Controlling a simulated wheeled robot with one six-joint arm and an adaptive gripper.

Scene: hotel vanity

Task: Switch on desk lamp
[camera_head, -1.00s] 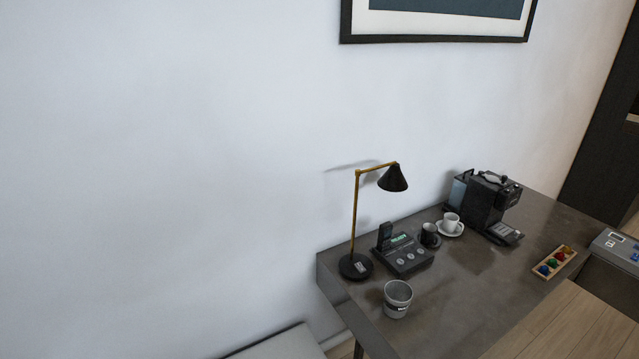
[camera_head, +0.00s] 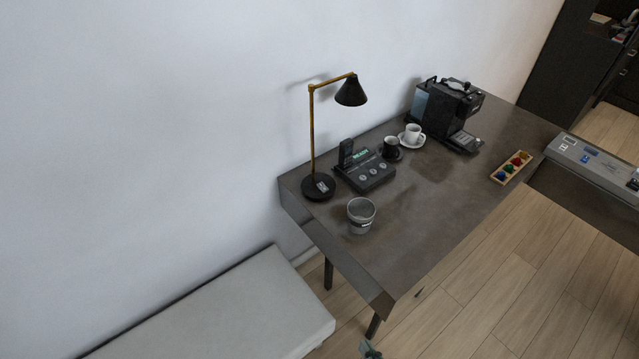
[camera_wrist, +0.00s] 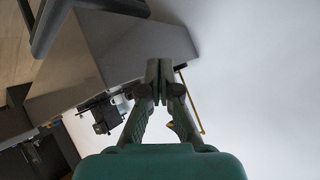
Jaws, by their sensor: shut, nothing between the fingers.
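The desk lamp has a black shade (camera_head: 351,91), a thin brass stem and arm, and a round black base (camera_head: 318,194) at the desk's left end. A small light switch plate (camera_head: 322,186) sits on the base. The bulb is hidden under the shade, and no glow shows. My gripper (camera_wrist: 161,82) is shut and empty in the wrist view, with its green fingers together. The lamp's brass stem (camera_wrist: 192,103) shows beyond the fingers, apart from them. In the head view only a small greenish tip (camera_head: 370,349), likely my gripper, shows at the bottom edge, below the desk's front corner.
A black phone console (camera_head: 366,172) stands close right of the lamp base, and a grey bucket (camera_head: 361,215) in front. Cups (camera_head: 413,134), a coffee machine (camera_head: 450,110) and a capsule tray (camera_head: 511,167) stand farther right. A pale bench (camera_head: 220,310) is at lower left. The desk's front is clear.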

